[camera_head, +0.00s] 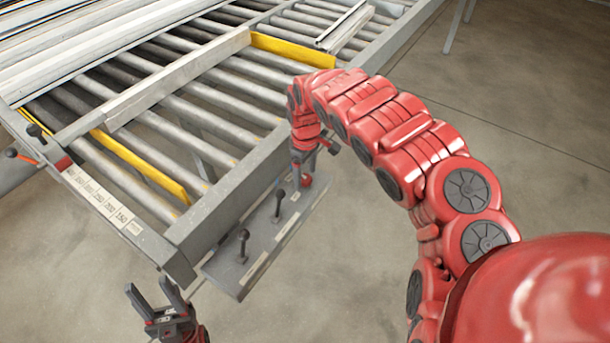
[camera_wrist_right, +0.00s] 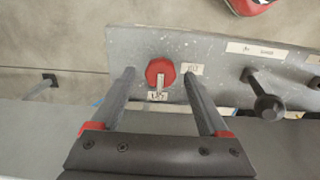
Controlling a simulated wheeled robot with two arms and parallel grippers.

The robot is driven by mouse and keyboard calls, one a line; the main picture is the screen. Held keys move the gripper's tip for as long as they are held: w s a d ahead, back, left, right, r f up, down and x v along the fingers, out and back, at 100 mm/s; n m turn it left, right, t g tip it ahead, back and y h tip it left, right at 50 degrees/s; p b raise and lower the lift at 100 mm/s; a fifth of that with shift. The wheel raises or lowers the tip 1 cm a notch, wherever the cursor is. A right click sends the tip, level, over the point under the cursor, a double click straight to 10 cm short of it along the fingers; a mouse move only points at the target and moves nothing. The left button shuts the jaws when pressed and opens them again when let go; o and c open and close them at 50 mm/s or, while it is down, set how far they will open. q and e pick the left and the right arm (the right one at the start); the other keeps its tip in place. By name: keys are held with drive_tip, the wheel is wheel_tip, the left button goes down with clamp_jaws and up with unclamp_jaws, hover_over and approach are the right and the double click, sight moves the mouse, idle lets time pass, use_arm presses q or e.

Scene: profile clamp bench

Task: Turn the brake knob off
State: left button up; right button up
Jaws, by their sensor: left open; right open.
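The brake knob (camera_wrist_right: 160,72) is round and red with a pale pointer, on a grey panel (camera_wrist_right: 215,60) in the right wrist view. Its pointer aims down the picture at a small label (camera_wrist_right: 158,96); another label (camera_wrist_right: 192,69) sits to its right. The lettering is too small to read surely. My right gripper (camera_wrist_right: 158,79) is open, one finger on each side of the knob, with visible gaps. In the head view the right gripper (camera_head: 300,172) is over the panel's far end and mostly hides the knob. My left gripper (camera_head: 160,295) is open and empty, low at the left.
Black levers (camera_head: 243,245) stand on the panel (camera_head: 232,273) along the roller bench's side; one lever (camera_wrist_right: 267,100) is right of the knob in the wrist view. The roller bench (camera_head: 205,225) carries long metal profiles (camera_head: 90,45). The floor (camera_head: 540,130) at right is clear.

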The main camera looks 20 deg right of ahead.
drive_tip(key=shift+f, duration=0.1)
clamp_jaws()
idle(0.4)
